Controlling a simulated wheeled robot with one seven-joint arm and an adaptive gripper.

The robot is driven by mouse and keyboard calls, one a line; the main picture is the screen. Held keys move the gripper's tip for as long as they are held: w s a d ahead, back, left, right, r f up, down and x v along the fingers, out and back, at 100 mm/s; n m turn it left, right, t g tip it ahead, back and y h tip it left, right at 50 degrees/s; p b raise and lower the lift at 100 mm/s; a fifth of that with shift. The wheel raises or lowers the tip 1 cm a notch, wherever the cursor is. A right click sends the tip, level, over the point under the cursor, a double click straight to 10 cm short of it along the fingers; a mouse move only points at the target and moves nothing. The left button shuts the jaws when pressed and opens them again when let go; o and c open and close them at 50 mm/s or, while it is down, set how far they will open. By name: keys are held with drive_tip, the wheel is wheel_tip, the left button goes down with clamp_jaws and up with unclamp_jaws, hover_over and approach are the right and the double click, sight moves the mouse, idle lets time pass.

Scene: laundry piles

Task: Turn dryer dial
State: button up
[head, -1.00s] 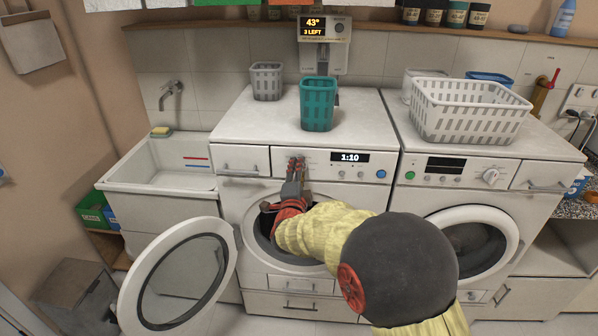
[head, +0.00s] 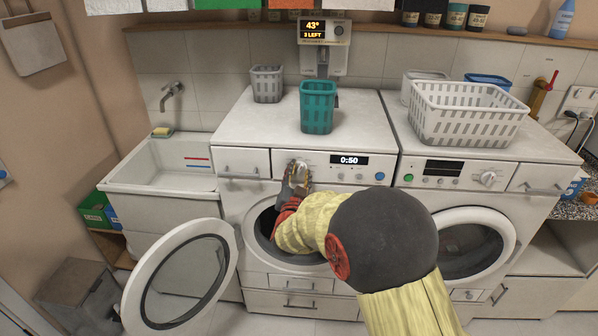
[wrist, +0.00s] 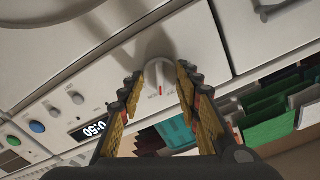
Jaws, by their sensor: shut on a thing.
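The white round dial (wrist: 157,52) with a red mark is on the front panel of the left machine (head: 350,135). In the wrist view my gripper (wrist: 160,74) has its two yellow-padded fingers on either side of the dial, shut on it. In the head view my gripper (head: 298,176) is at the panel, and its fingers hide most of the dial. The machine's display (head: 349,160) reads 0:50; it also shows in the wrist view (wrist: 89,130).
The left machine's round door (head: 150,285) hangs open to the left. A teal basket (head: 317,108) and a grey basket (head: 267,84) stand on top. The right machine (head: 480,190) carries a white laundry basket (head: 470,125). A sink (head: 160,175) is at the left.

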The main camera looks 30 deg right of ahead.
drive_tip(key=n+p, duration=0.1)
drive_tip(key=n, duration=0.3)
drive_tip(key=shift+r+n+p, duration=0.1)
drive_tip(key=shift+n+p, duration=0.3)
idle(0.4)
drive_tip(key=o, duration=1.2)
drive_tip(key=v, duration=1.2)
